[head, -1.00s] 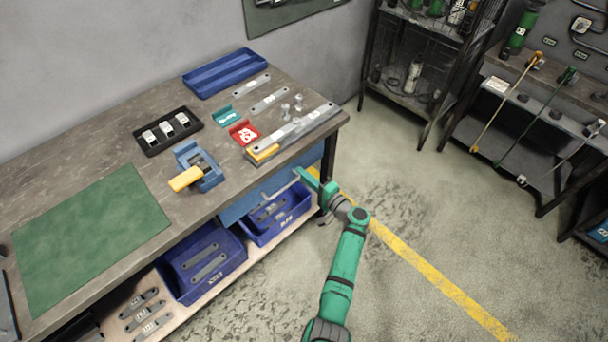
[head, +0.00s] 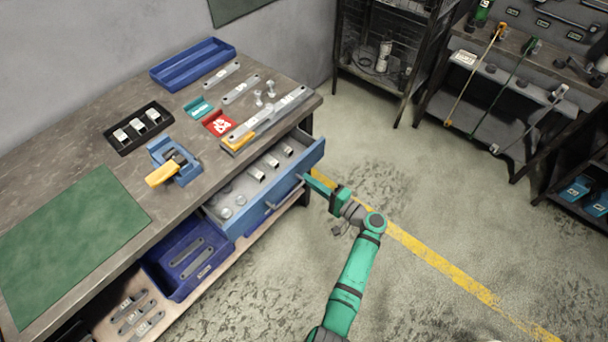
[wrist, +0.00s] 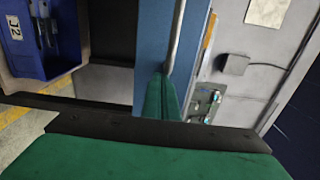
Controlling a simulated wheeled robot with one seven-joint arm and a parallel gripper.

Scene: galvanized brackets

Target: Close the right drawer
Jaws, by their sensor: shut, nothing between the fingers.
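The blue drawer (head: 313,157) under the right end of the workbench stands pulled out. Metal pieces and round parts lie inside it. Its light bar handle (head: 284,196) runs along the front, and a bar and the blue front (wrist: 152,45) show close up in the wrist view. My gripper (head: 306,179) is shut and empty at the right end of the handle, in front of the drawer. In the wrist view a green finger (wrist: 162,97) is at the bar's end; whether it touches is unclear.
The workbench (head: 60,155) carries a green mat (head: 70,230), a blue clamp (head: 180,163), trays and metal bars. A blue bin (head: 165,278) sits on the lower shelf. The floor right of the drawer is clear. Racks stand at the back right.

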